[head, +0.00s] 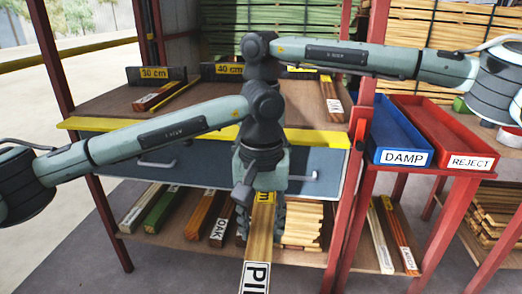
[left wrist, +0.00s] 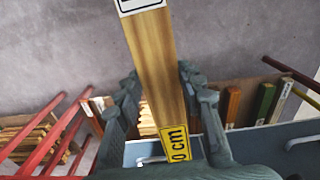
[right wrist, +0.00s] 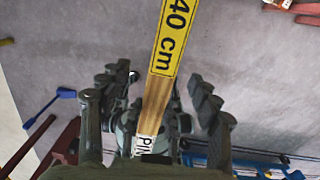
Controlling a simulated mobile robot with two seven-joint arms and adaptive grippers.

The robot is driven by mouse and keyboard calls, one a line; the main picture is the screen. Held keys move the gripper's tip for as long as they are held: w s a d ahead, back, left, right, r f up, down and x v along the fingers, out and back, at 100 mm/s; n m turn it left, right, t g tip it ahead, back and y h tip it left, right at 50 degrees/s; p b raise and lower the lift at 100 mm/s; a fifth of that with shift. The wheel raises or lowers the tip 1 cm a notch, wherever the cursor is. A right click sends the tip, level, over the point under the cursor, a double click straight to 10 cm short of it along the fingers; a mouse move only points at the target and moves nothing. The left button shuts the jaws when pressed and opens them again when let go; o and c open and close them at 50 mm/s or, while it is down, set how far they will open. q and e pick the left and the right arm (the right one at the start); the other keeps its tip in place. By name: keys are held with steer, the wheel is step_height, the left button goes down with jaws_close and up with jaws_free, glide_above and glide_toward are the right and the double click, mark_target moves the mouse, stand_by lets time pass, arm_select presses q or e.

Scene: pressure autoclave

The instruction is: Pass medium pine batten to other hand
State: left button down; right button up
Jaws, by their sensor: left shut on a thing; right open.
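The medium pine batten (head: 258,245) has a white PINE label and a yellow length label. My left gripper (head: 262,215) is shut on it and the labelled end points toward the camera. In the left wrist view the batten (left wrist: 158,70) runs between the fingers (left wrist: 160,85), with part of the yellow label near the palm. In the right wrist view the batten (right wrist: 160,95) shows its 40 cm label and lies between the spread fingers of my open right gripper (right wrist: 157,85). I cannot tell whether they touch it. The right gripper is mostly hidden in the head view.
A rack behind has an upper shelf (head: 105,103) with 30 cm and 40 cm signs, and a lower shelf with several battens, including a green one (head: 163,208). A blue DAMP tray (head: 397,135) and red REJECT tray (head: 450,135) stand at right. Open floor lies left.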

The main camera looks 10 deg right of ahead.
mark_target(261, 196)
step_height(261, 196, down, 7)
steer(key=shift+r, duration=0.2)
arm_select(q)
steer(key=shift+d, duration=0.15)
arm_select(e)
steer(key=shift+a, duration=0.15)
steer(key=c, duration=1.3)
arm_select(q)
steer(key=c, duration=1.1)
jaws_free()
steer(key=shift+r, duration=0.1)
arm_select(e)
jaws_close()
arm_select(q)
steer(key=shift+o, duration=1.1)
